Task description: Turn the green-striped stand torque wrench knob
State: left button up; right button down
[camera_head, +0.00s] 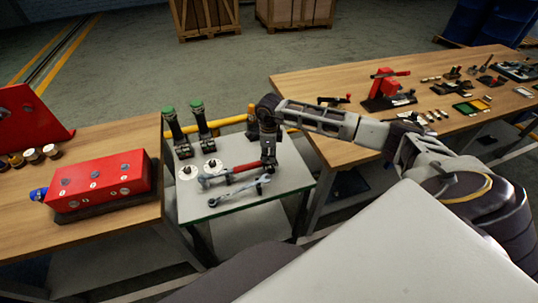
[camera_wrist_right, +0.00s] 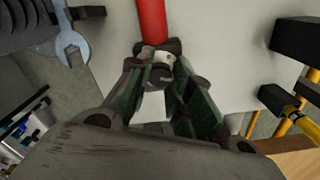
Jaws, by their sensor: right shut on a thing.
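The small grey-topped stand (camera_head: 228,205) with a green stripe along its edge is in the middle of the head view. A torque wrench (camera_head: 241,170) with a red handle lies across its top; the red handle also shows in the right wrist view (camera_wrist_right: 151,20). Its end knob (camera_wrist_right: 161,74) sits between the fingers of my right gripper (camera_wrist_right: 158,80), which is shut on it. In the head view my right gripper (camera_head: 268,164) reaches down from above at the wrench's right end and hides the knob. My left gripper is not in view.
An open-end wrench (camera_head: 240,189) lies in front of the torque wrench. Two green-topped tools (camera_head: 171,124) and white round pieces (camera_head: 187,170) are at the stand's left. A bench with a red box (camera_head: 103,181) stands left, another bench (camera_head: 330,80) right.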

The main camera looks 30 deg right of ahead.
jog(key=c, duration=1.2)
grip_release()
jog(key=shift+c, duration=0.2)
notch_tip(320, 180, up, 12)
